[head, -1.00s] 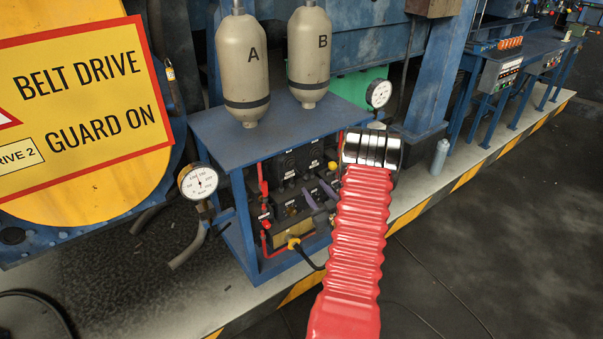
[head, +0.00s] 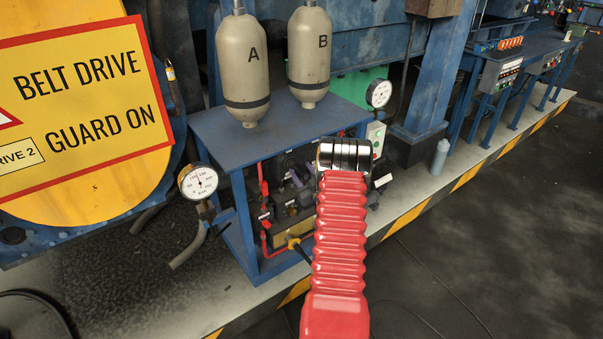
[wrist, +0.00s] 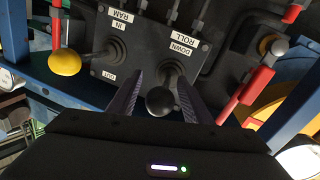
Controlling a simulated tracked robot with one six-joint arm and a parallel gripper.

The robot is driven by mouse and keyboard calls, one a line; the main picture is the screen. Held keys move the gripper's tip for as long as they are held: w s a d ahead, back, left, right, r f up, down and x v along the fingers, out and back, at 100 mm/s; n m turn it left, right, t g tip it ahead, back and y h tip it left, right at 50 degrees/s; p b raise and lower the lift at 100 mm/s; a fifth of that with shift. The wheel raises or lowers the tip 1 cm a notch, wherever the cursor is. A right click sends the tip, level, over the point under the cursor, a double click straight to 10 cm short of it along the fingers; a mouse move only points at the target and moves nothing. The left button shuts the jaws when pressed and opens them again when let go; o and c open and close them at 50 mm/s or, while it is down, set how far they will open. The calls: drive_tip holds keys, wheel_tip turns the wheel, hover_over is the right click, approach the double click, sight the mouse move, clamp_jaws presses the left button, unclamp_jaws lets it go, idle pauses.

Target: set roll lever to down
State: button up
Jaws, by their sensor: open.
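The roll lever, with a black ball knob (wrist: 160,101), rises from a dark boot on the valve panel in the wrist view. The panel's label (wrist: 178,45) reads DOWN and ROLL and appears upside down, beyond the lever. My gripper (wrist: 161,78) is open, with one purple-grey finger on each side of the lever. The knob sits between the fingers; I cannot tell whether either touches it. In the head view my red arm covers much of the valve panel, and the roll lever cannot be made out there.
A RAM label (wrist: 120,22) and a yellow knob (wrist: 64,62) lie left of the roll lever in the wrist view. A red handle (wrist: 258,85) is to the right. In the head view the blue table (head: 270,125) carrying tanks A and B stands above the valves.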

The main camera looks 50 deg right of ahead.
drive_tip(key=shift+c, duration=0.7)
drive_tip(key=shift+d, duration=0.1)
clamp_jaws()
